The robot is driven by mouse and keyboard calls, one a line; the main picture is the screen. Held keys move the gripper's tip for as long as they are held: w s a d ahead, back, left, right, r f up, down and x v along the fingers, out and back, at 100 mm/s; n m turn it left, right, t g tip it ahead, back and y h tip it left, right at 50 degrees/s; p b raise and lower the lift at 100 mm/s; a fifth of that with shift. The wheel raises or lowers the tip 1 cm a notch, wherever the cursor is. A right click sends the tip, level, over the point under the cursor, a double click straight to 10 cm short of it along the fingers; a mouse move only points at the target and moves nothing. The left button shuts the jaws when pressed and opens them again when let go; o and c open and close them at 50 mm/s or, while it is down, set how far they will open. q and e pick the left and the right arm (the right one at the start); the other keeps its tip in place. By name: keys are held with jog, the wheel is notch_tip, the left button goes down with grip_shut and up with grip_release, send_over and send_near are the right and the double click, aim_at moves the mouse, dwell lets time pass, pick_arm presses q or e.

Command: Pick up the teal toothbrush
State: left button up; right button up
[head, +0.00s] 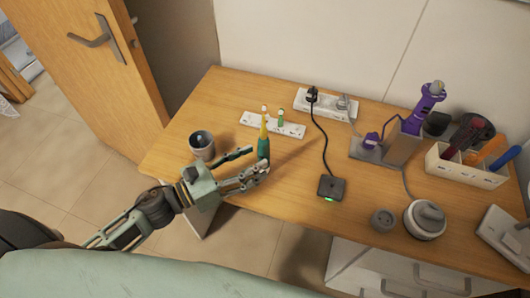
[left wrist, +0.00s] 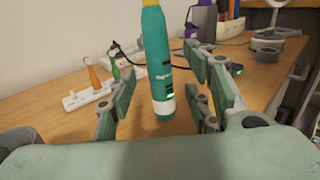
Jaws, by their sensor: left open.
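The teal toothbrush (head: 263,148) stands roughly upright near the front left of the wooden desk, with a yellow part at its top. In the left wrist view the teal toothbrush (left wrist: 158,65) shows large, with a white band near its bottom, between the two fingers. My left gripper (head: 259,158) is open, with its fingers on either side of the lower handle. In the left wrist view a gap shows between the left finger and the handle; the right finger looks closer, and I cannot tell whether it touches. The fingers partly hide the toothbrush's base in the head view. My right gripper is out of view.
A grey cup (head: 202,146) stands close to the left gripper. A white strip (head: 291,129) with small orange and green brushes lies behind the toothbrush. A black cabled box (head: 331,188), a purple device (head: 427,105) and a white organizer (head: 470,173) are to the right.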

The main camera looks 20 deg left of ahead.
aim_at(264, 156)
pick_arm(q)
jog(key=x, duration=0.3)
jog(key=shift+p, duration=0.35)
jog(key=shift+w+d+f, duration=0.1)
jog(key=shift+w+d, duration=0.25)
jog(key=shift+w, duration=0.1)
jog(key=c, duration=0.6)
jog(key=shift+c, duration=1.1)
grip_shut()
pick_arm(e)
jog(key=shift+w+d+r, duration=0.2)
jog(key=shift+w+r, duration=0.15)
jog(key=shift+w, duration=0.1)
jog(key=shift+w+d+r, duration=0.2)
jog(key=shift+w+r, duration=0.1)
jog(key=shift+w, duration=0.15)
